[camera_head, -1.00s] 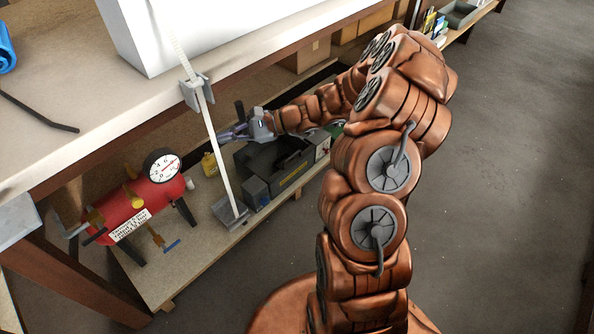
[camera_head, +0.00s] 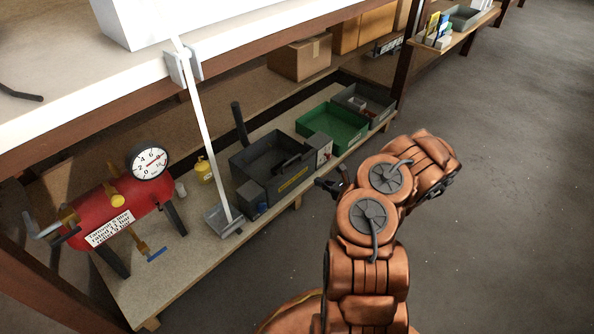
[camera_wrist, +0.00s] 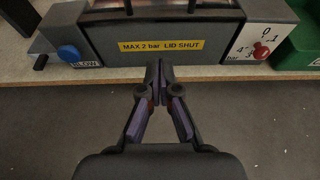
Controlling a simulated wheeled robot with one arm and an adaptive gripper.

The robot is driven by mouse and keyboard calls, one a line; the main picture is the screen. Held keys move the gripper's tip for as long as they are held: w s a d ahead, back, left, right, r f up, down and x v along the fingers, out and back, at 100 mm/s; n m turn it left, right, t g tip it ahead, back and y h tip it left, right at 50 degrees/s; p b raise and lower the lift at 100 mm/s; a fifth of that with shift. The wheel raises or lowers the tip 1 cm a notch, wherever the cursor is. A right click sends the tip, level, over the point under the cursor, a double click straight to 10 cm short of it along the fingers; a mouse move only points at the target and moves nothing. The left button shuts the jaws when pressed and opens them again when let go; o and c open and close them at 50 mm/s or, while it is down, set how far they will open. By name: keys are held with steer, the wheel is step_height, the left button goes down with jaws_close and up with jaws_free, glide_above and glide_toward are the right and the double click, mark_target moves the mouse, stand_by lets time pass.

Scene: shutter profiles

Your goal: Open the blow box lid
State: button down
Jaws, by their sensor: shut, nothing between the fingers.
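The blow box (camera_head: 262,191) is a dark grey box on the low shelf, with a dark recessed top and a bar handle (camera_head: 290,161) near its front edge. I cannot tell from the head view how its lid sits. In the wrist view its front (camera_wrist: 115,30) carries a yellow label (camera_wrist: 162,49) reading "MAX 2 bar LID SHUT". A blue button (camera_wrist: 69,54) marked BLOW is on the left, and a dial with a red knob (camera_wrist: 262,50) is on the right. My gripper (camera_wrist: 160,68) is shut and empty, in front of the box and apart from it.
A red air tank (camera_head: 113,210) with a gauge stands left on the shelf (camera_head: 190,260). A pale slanting bar (camera_head: 203,130) rises left of the box. A yellow bottle (camera_head: 204,168) stands behind. A green bin (camera_head: 335,127) is to the right. The floor (camera_head: 480,220) is clear.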

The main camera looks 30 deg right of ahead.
steer(key=b, duration=0.4)
glide_toward(293, 170)
steer(key=w+f, duration=0.2)
steer(key=w+a+f, duration=0.1)
steer(key=w, duration=0.1)
steer(key=shift+w+a+f, duration=0.1)
steer(key=shift+w+f, duration=0.15)
steer(key=shift+f, duration=0.1)
steer(key=shift+w+r, duration=0.6)
steer(key=shift+r, duration=0.2)
steer(key=shift+w+a+r+b, duration=0.1)
steer(key=shift+w+r+b, duration=0.2)
steer(key=shift+r, duration=0.2)
steer(key=shift+w+a+r+b, duration=0.1)
steer(key=shift+w+r+b, duration=0.15)
steer(key=shift+r, duration=0.3)
